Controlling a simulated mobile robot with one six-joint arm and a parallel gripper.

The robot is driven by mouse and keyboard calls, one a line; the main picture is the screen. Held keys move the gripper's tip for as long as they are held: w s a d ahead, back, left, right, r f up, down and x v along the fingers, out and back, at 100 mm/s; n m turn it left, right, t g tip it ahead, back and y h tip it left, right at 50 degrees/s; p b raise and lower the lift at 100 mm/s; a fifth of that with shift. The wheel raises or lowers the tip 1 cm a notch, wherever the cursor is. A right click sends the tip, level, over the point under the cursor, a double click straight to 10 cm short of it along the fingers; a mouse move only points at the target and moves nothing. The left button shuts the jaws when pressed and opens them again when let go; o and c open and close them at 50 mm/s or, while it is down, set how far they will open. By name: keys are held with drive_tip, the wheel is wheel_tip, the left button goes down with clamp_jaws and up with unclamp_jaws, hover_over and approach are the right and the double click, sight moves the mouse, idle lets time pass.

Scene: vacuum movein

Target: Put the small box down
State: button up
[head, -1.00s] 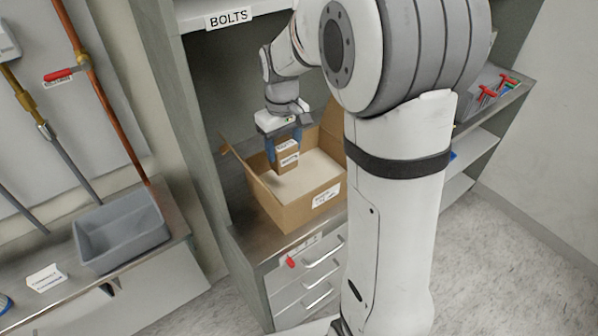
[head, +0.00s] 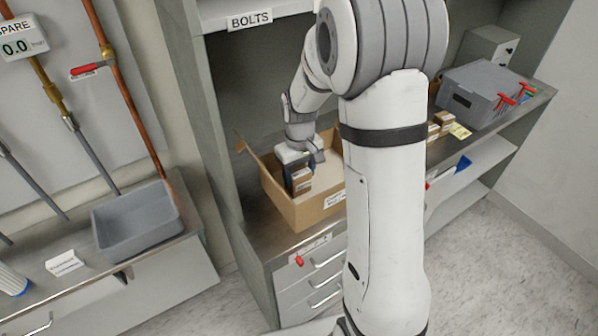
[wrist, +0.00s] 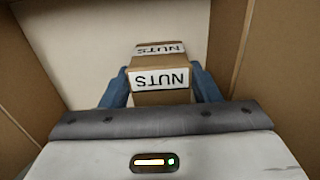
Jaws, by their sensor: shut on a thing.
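The small box (wrist: 160,95) is brown cardboard with white labels reading NUTS, upside down in the wrist view. My gripper (wrist: 160,88) is shut on it, with one blue finger on each side. In the head view the small box (head: 301,181) is inside the open cardboard carton (head: 312,213), near its left side, below the rim. The carton's pale floor (wrist: 88,35) and brown walls show around it in the wrist view. Whether the small box touches the floor cannot be told. My arm hides part of the carton's right side.
The carton stands on a counter (head: 262,238) under a shelf labelled BOLTS (head: 250,20). A grey bin (head: 480,95) and several small boxes (head: 440,122) are to the right. A grey tray (head: 137,222) is on the left bench. The carton's left flap (head: 250,150) sticks up.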

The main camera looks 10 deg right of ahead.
sight(299, 172)
drive_tip(key=o, duration=1.1)
drive_tip(key=shift+f, duration=0.1)
wheel_tip(299, 172, up, 11)
drive_tip(key=s+r+m+t, duration=0.1)
drive_tip(key=s, duration=0.6)
drive_tip(key=s+r+m+t, duration=0.1)
drive_tip(key=s, duration=0.6)
drive_tip(key=s+r+m+t, duration=0.1)
drive_tip(key=s, duration=0.6)
drive_tip(key=shift+d+r+m+b, duration=0.15)
drive_tip(key=shift+r+m+b, duration=0.15)
drive_tip(key=shift+r, duration=0.1)
